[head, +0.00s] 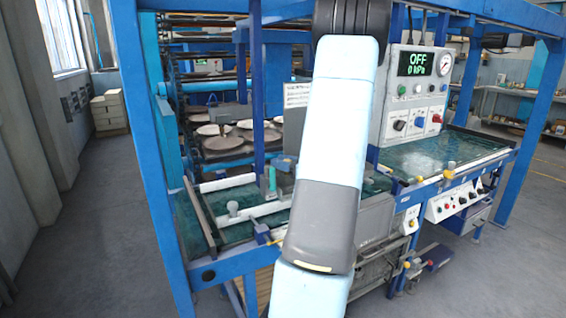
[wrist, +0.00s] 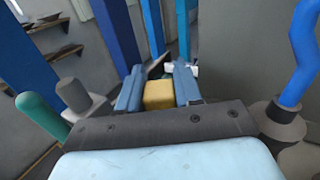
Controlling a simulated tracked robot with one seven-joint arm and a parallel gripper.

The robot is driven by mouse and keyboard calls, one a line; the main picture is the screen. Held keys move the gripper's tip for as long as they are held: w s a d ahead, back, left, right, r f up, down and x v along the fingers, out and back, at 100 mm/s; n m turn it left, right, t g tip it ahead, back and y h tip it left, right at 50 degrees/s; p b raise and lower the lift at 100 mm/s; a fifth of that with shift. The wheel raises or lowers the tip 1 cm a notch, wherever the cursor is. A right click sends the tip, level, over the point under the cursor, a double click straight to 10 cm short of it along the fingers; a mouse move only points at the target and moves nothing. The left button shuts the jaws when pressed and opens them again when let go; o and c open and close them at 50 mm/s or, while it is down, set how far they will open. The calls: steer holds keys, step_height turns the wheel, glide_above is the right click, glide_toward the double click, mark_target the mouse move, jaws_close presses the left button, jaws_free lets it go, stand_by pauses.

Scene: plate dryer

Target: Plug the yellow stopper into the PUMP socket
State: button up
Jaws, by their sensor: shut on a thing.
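My gripper (wrist: 158,95) shows in the wrist view with two blue fingers. They are shut on the yellow stopper (wrist: 158,96), which shows as a yellow block between them. In the head view my own arm hides the gripper and the stopper. The PUMP socket cannot be made out in either view. The control panel (head: 388,133) stands upright right of my arm in the head view, with a display reading OFF and 0 kPa, but its small labels are too small to read.
A green handle (wrist: 38,115) and a grey knob (wrist: 74,94) are left of my gripper. A blue hose (wrist: 303,50) rises from a dark fitting (wrist: 277,122) at right. Blue frame posts (head: 145,130) surround the machine. A green worktop (head: 445,153) lies below the panel. The floor at left is clear.

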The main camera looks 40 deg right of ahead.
steer(key=shift+f, duration=0.25)
steer(key=o, duration=1.1)
steer(key=v, duration=1.3)
steer(key=shift+s+d, duration=0.15)
steer(key=shift+s, duration=0.2)
